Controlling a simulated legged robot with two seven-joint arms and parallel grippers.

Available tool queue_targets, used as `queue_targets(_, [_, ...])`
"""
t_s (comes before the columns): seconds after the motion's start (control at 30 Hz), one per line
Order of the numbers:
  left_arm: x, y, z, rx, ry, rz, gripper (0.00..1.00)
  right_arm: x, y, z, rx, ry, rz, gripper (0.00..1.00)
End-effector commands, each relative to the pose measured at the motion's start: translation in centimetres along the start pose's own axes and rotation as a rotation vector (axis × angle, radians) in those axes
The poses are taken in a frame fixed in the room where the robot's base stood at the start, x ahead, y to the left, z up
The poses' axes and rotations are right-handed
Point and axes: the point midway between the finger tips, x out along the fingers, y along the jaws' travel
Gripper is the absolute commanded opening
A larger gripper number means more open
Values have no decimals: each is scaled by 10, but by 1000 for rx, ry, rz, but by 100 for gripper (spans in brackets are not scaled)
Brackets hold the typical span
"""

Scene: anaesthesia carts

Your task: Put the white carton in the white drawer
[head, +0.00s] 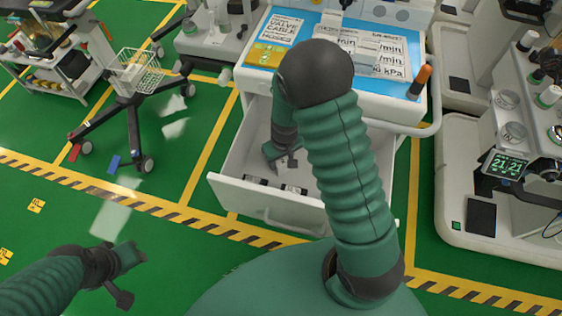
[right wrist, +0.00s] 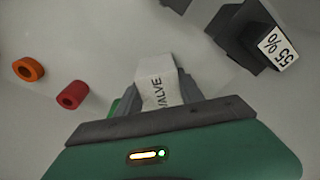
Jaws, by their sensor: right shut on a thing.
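The white drawer (head: 238,194) of the central cart is pulled open in the head view. My right gripper (head: 281,160) reaches down into it. In the right wrist view, the right gripper (right wrist: 155,108) is shut on the white carton (right wrist: 157,80), which has "VALVE" printed on it. A pale surface lies behind the carton; I cannot tell whether the carton touches it. My left gripper (head: 132,276) is open and empty over the green floor at lower left.
In the right wrist view an orange ring (right wrist: 28,69), a red ring (right wrist: 72,94) and a dark object with a "55 %" label (right wrist: 277,46) lie nearby. The cart top (head: 335,45) carries labelled cards and an orange-capped item. A wheeled stand (head: 130,100) is at left.

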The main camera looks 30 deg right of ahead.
Motion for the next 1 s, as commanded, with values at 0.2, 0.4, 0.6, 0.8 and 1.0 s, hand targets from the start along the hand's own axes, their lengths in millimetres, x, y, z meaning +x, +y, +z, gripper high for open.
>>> queue_targets(0.2, [0,0,0,-1,0,0,36,1,0,1,-2,-1,-3,0])
queue_targets(0.4, [1,0,0,-1,1,0,36,3,1,1,-1,-1,-4,57])
queue_targets(0.6, [1,0,0,-1,1,0,36,3,1,1,-1,-1,-3,67])
queue_targets(0.8, [-2,0,-1,-1,1,0,36,-1,0,0,-1,0,-2,67])
queue_targets(1.0, [-19,0,-5,-1,0,0,36,-40,1,-2,-1,5,-3,67])
